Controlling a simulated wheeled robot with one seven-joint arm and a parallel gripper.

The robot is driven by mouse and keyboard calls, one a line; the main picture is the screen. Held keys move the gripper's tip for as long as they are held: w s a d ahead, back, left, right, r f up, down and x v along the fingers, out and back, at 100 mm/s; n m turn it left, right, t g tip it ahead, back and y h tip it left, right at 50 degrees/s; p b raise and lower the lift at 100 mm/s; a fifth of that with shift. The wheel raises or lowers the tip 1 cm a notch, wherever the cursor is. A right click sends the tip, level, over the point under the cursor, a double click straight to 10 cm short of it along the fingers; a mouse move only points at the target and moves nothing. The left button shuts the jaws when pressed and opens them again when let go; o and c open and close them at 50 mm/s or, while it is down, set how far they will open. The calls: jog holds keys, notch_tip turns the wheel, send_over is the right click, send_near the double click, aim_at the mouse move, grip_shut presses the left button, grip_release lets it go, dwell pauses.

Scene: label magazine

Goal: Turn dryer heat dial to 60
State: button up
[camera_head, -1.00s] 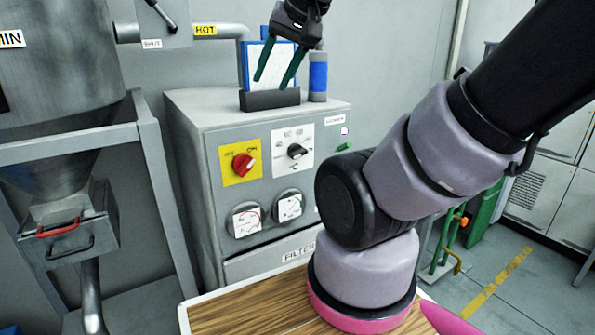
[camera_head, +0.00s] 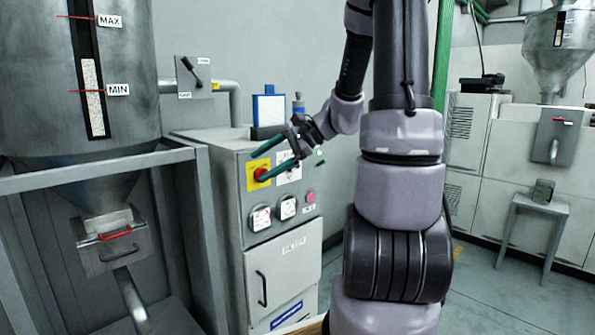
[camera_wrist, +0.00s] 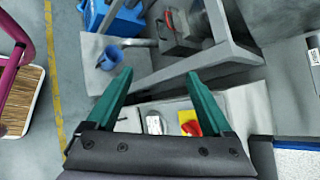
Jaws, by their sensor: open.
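The dryer cabinet (camera_head: 232,205) stands left of my arm in the head view. Its heat dial sits on a white panel (camera_head: 287,178) beside the yellow panel (camera_head: 252,184) with a red rotary switch (camera_head: 260,174). My gripper (camera_head: 258,167) is open with nothing between its green fingers. It is in front of the upper panels and partly covers the white one, so the dial's pointer cannot be read. In the wrist view the red switch (camera_wrist: 192,128) shows near the right finger, and small white plates (camera_wrist: 154,123) show between the fingers.
A grey hopper frame (camera_head: 195,235) stands close on the left. A blue-framed box (camera_head: 268,108) is on the cabinet top. Open floor (camera_head: 495,285) lies to the right.

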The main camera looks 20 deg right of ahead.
jog(key=w+d+f+m+t, duration=0.5)
jog(key=w+d+m+t, duration=0.25)
jog(key=d, duration=0.35)
jog(key=m+t+h, duration=0.4)
jog(key=m+t, duration=0.1)
jog(key=m, duration=0.3)
send_near(296, 168)
jog(key=shift+g, duration=0.25)
jog(key=x, duration=0.9)
jog(key=shift+w+r, duration=0.15)
grip_shut()
